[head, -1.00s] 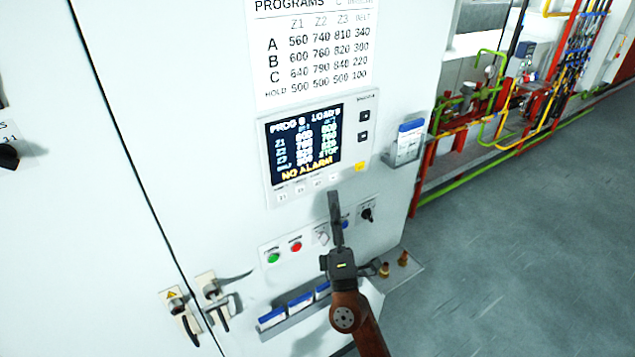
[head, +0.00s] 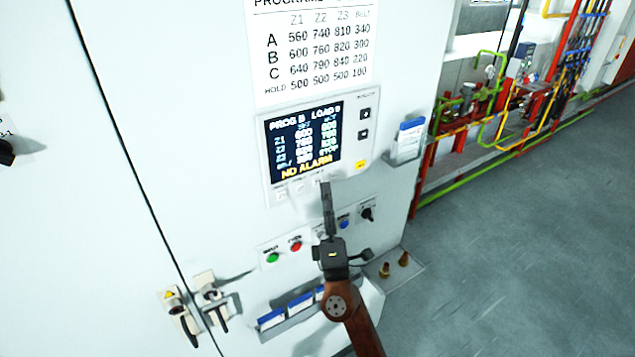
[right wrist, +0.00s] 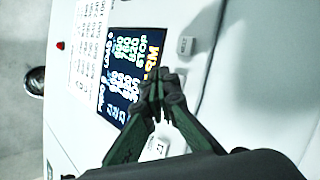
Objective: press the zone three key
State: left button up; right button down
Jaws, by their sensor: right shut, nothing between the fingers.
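The control panel (head: 268,160) sits on a pale cabinet, with a dark screen (head: 305,142) reading "NO ALARM". A row of small light keys (head: 281,195) runs under the screen; their labels are too small to read in the head view. My right gripper (head: 325,184) is shut and empty, its fingertips over the right part of this row. They hide part of it, so I cannot tell which key they cover or whether they touch. In the right wrist view the shut fingertips (right wrist: 168,84) are beside the screen (right wrist: 130,70). One key (right wrist: 155,148) shows nearby, apparently marked Z1. My left gripper is out of view.
Below the panel are a green button (head: 272,257), a red button (head: 295,246), a blue button (head: 344,222) and a black selector knob (head: 367,213). A yellow key (head: 361,165) is at the panel's lower right. A blue-and-white holder (head: 409,140) hangs right of the panel.

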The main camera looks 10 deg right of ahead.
dwell(0.8)
jog(key=shift+w+a+b, duration=0.15)
jog(key=shift+w+b, duration=0.25)
jog(key=shift+w, duration=0.05)
jog(key=shift+w+a+b, duration=0.1)
jog(key=shift+w+b, duration=0.2)
jog(key=shift+w, duration=0.05)
dwell(0.6)
jog(key=shift+s, duration=0.2)
jog(key=shift+s+d, duration=0.25)
jog(key=shift+s, duration=0.35)
jog(key=shift+s+d, duration=0.3)
jog(key=shift+s, duration=0.5)
jog(key=shift+s+d, duration=0.25)
jog(key=shift+s, duration=0.5)
jog(key=shift+s+d, duration=0.3)
jog(key=shift+s, duration=0.5)
